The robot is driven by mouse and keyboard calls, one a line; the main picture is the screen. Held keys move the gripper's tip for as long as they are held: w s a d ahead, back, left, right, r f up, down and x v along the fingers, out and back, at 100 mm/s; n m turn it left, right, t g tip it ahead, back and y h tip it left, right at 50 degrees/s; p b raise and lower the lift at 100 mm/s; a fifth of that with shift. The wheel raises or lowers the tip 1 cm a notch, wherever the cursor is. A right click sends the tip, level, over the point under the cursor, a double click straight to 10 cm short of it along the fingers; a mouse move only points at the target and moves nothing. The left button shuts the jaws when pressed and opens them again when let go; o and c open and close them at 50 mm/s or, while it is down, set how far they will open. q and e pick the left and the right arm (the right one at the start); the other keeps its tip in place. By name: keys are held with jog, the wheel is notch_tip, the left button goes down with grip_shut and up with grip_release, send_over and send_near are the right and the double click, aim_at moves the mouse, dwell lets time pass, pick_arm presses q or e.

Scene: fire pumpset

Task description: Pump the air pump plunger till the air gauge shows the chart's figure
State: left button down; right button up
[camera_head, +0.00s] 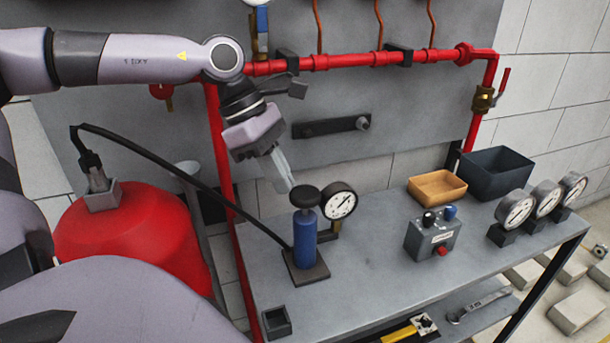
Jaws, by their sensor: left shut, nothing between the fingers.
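The air pump (306,240) is a blue cylinder on a dark square base on the grey bench. Its black round plunger knob (305,196) sits just above the cylinder. The air gauge (339,201) stands right beside the pump; its white dial is too small to read. My left gripper (288,188) reaches down from the upper left. Its fingers are shut and empty, with the tips close to the plunger knob at its upper left; I cannot tell whether they touch it. My right gripper is not in view. I cannot make out a chart.
A black hose (180,176) runs from the red tank (135,240) to the pump. A control box (432,238), orange tray (437,187), dark bin (496,172) and three gauges (516,211) stand to the right. Red pipes (350,62) line the back panel. The bench front middle is clear.

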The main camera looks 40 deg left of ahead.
pick_arm(q)
jog(key=shift+s+a, duration=0.2)
jog(key=shift+a, duration=0.1)
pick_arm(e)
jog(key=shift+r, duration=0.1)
pick_arm(q)
jog(key=v, duration=0.7)
jog(key=shift+r, duration=0.15)
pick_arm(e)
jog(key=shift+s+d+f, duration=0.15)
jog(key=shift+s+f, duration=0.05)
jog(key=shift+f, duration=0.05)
pick_arm(q)
jog(key=shift+r+p, duration=0.1)
jog(key=shift+p, duration=0.25)
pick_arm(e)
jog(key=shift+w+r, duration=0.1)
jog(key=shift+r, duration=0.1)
